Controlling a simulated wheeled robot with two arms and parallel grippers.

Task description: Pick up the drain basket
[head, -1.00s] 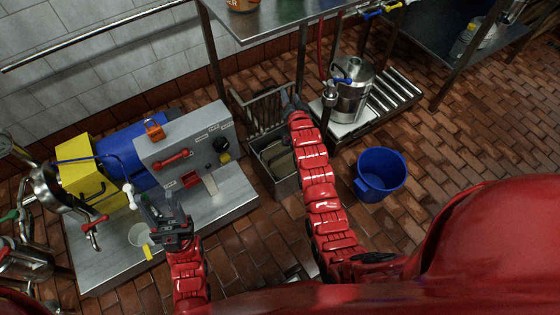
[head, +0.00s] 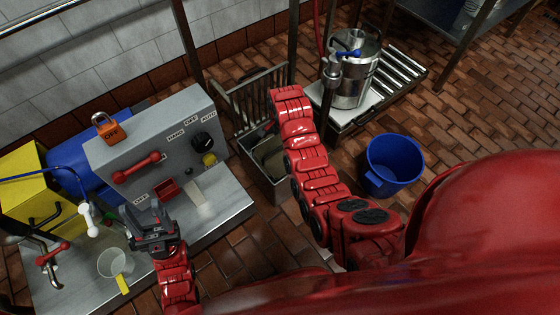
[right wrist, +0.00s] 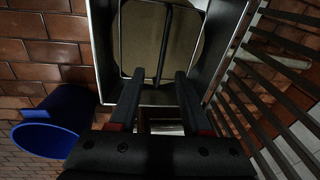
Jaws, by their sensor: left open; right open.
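An open rectangular metal box (head: 282,187), which looks like the drain basket or its holder, stands on the floor with tan, rounded contents. In the right wrist view the box (right wrist: 103,50) fills the top, with a dark thin bar crossing the tan inside. My right gripper (right wrist: 158,85) is open, its two fingers pointing at the box's near rim with the bar beyond and between them. Whether they touch the rim I cannot tell. In the head view my right arm hides that gripper. My left gripper (head: 145,215) is open and empty above the steel plate.
A blue bucket (head: 392,168) stands right of my right arm. A slatted metal rack (head: 255,95) is behind the box. A steel canister (head: 350,80) stands on a platform. A grey control panel (head: 165,140) and a clear cup (head: 114,263) are at left.

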